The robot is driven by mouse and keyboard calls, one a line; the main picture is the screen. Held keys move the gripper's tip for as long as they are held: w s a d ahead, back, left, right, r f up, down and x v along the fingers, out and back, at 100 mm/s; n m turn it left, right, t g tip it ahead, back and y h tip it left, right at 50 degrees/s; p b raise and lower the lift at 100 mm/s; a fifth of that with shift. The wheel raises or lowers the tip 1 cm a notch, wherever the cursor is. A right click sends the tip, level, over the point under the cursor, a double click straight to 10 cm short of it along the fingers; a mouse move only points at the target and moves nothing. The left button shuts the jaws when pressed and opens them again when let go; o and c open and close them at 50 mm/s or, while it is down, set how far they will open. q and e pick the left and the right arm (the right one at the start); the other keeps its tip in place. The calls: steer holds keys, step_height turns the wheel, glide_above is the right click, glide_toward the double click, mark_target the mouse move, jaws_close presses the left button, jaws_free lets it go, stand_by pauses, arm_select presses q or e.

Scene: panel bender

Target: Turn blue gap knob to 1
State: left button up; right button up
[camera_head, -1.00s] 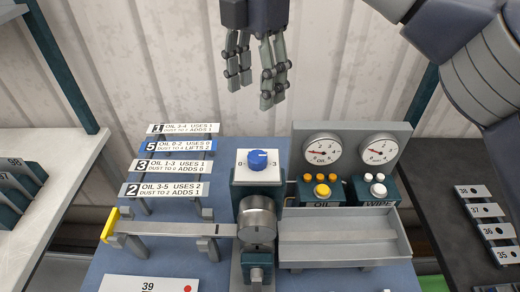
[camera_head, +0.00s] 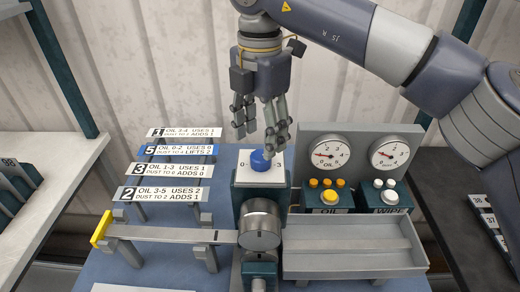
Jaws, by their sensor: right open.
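The blue gap knob (camera_head: 261,160) sits on a white plate (camera_head: 246,174) on top of the teal bender post. A "0" shows on the plate left of the knob; the right side of its scale is hard to read. My right gripper (camera_head: 260,138) comes down from above, fingers pointing down. Its fingers are open, with the tips just above and behind the knob, one close to its right side. I cannot tell whether a fingertip touches the knob. My left gripper is not in view.
Two gauges (camera_head: 331,155) stand right of the knob above the OIL (camera_head: 331,197) and WIPE buttons. A grey tray (camera_head: 350,245) lies in front of them. A metal roller (camera_head: 260,225) is below the knob. Labelled strips (camera_head: 163,194) stand on the left.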

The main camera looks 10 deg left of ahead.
mark_target(260, 155)
steer(key=shift+f+p, duration=0.45)
steer(key=shift+f, duration=2.1)
steer(key=c, duration=1.1)
